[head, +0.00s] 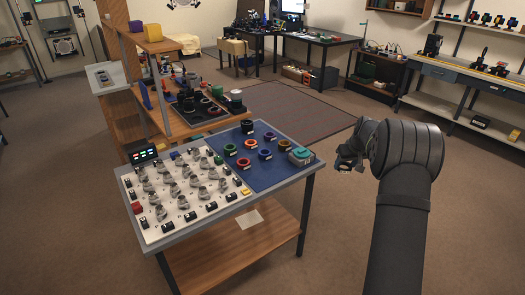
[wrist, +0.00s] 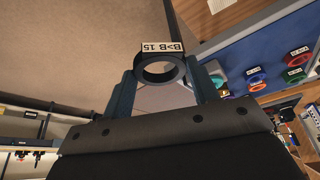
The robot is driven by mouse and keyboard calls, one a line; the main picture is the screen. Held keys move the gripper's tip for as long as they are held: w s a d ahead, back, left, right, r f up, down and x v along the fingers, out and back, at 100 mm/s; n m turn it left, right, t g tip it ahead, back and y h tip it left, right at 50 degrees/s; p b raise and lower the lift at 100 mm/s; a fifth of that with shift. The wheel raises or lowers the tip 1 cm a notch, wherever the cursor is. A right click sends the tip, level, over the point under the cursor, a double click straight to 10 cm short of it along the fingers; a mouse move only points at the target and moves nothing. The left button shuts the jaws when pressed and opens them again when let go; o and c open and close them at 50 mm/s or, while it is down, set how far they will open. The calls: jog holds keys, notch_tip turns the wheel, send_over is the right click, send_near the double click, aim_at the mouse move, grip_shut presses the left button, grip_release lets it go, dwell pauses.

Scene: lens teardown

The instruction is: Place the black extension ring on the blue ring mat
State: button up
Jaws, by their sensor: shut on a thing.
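My gripper (wrist: 163,70) is shut on a black ring (wrist: 178,77) with a white label reading "B>B 15". The ring sits between the two fingers near their tips, its hole facing the wrist camera. In the head view my gripper (head: 347,162) is over the floor, to the right of the table and clear of it. The ring is too small and dark there to make out. The blue mat (head: 262,181) covers the right part of the table top; it also shows in the wrist view (wrist: 236,62), right of the held ring.
On the mat are several coloured rings, among them a green ring (head: 230,149), a black cylinder (head: 247,127) and a teal item (head: 301,155) near the right edge. A white board (head: 180,222) with several lens parts lies left. The mat's front strip is bare.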

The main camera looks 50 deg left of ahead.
jog(key=s+a+n+g, duration=0.1)
jog(key=s+a+n, duration=0.3)
jog(key=s+a, duration=1.1)
send_near(259, 180)
jog(key=shift+w+a+f+y, duration=0.3)
jog(key=shift+w+a+f, duration=0.15)
jog(key=shift+a+f, duration=0.2)
jog(key=shift+s+a+f, duration=0.2)
jog(key=shift+a+f, duration=0.05)
jog(key=shift+f, duration=1.95)
jog(key=shift+f, duration=0.2)
jog(key=o, duration=1)
jog(key=shift+r, duration=0.1)
